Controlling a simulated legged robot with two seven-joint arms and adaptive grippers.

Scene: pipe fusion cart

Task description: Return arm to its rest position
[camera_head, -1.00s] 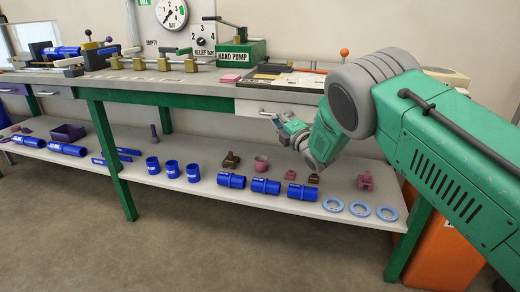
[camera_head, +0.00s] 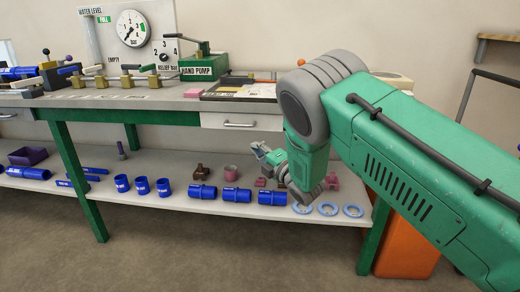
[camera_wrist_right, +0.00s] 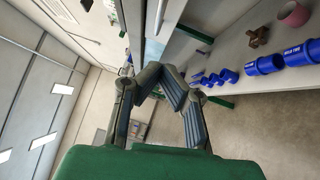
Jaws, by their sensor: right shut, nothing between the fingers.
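My right arm (camera_head: 400,150) is green and grey and comes in from the right in the head view. Its gripper (camera_head: 261,151) is small there, in front of the bench below the drawer. In the wrist view the dark fingers of the right gripper (camera_wrist_right: 160,80) are shut with nothing between them. No part is touching it that I can see. My left arm and gripper are not in view.
A workbench (camera_head: 150,97) carries gauges, valves and a green hand pump (camera_head: 204,66). Its lower shelf (camera_head: 170,200) holds blue pipe pieces (camera_head: 237,195), blue rings (camera_head: 328,209) and pink parts. An orange bin (camera_head: 410,245) stands behind my arm. The front floor is clear.

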